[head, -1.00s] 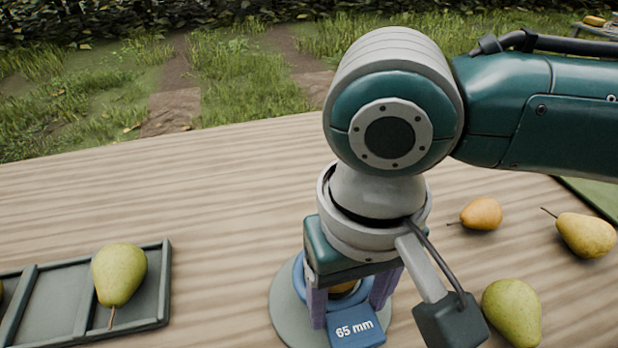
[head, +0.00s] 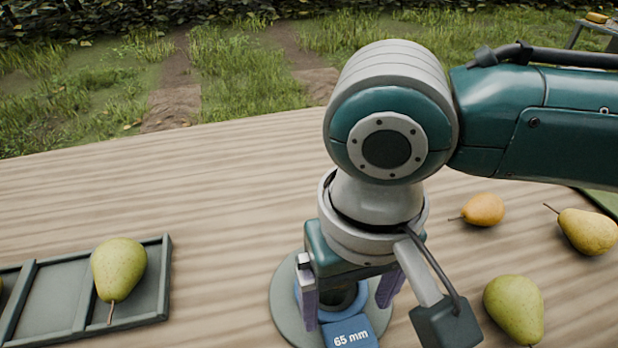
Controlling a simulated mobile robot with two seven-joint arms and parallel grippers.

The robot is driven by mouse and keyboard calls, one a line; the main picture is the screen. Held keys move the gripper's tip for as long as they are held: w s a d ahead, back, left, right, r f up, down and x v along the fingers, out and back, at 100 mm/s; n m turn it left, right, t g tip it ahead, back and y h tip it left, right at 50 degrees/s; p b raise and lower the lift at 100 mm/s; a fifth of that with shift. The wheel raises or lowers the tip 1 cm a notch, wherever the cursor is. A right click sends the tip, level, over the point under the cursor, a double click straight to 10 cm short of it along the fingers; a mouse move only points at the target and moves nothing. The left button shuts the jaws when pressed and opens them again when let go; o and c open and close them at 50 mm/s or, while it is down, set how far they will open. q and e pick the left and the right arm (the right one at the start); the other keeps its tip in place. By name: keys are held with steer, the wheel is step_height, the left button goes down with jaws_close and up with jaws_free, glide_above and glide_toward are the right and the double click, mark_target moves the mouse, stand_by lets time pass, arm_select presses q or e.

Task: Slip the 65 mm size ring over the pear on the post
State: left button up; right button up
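The blue size ring (head: 345,324), with its tab marked "65 mm", lies low over the round grey-green base (head: 284,309) in the head view. My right gripper (head: 348,300) points down above it, with its purple fingers spread apart at either side. The fingers look clear of the ring, though the gripper covers much of it. A dark round shape shows between the fingers; the post and any pear on it are hidden, so I cannot tell whether the ring surrounds a pear. My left gripper is out of view.
A green pear (head: 119,268) lies in a dark divided tray (head: 155,300) at left. On the right lie a green pear (head: 514,308), a small orange pear (head: 484,209) and a yellow pear (head: 587,231). The wooden table (head: 215,200) is clear between tray and base.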

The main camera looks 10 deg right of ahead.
steer(key=shift+o, duration=0.8)
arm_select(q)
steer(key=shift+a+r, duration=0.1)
arm_select(e)
steer(key=shift+r, duration=0.3)
arm_select(q)
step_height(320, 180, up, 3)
steer(key=p, duration=0.2)
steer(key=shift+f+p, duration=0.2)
steer(key=shift+p, duration=0.2)
arm_select(e)
step_height(320, 180, up, 9)
steer(key=shift+r, duration=0.2)
